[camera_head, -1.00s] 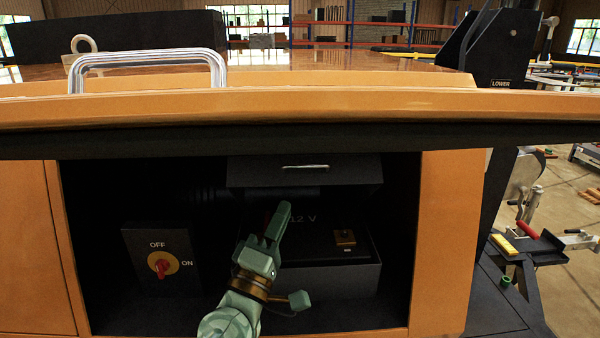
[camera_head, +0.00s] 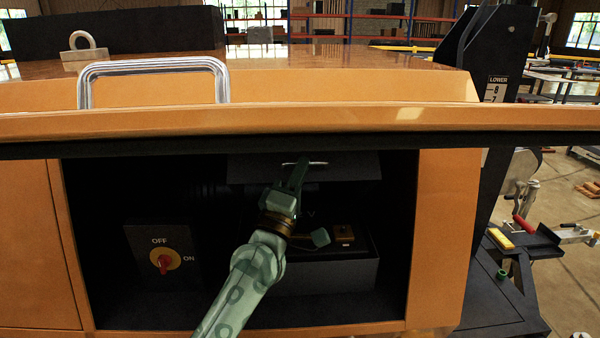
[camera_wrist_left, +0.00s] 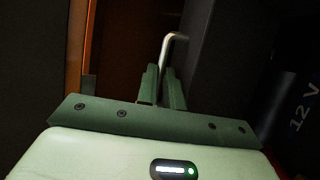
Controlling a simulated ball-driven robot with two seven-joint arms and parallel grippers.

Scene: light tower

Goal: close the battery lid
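The battery lid (camera_head: 345,168) is a dark panel, raised above the battery box (camera_head: 335,276) inside the dark compartment. Its silver handle (camera_head: 318,163) is on the panel's face, and also shows in the left wrist view (camera_wrist_left: 171,44). My left gripper (camera_head: 300,168) reaches up from below to this handle. In the left wrist view its two fingers (camera_wrist_left: 162,85) are close together with the handle's bar between them, so it looks shut on the handle. The gripper covers part of the box and its "12 V" marking. My right gripper is not in view.
A red rotary switch (camera_head: 163,262) marked OFF and ON is at the left of the compartment. An orange edge (camera_head: 300,122) and dark strip run across above the opening. An orange side panel (camera_head: 442,235) borders it on the right.

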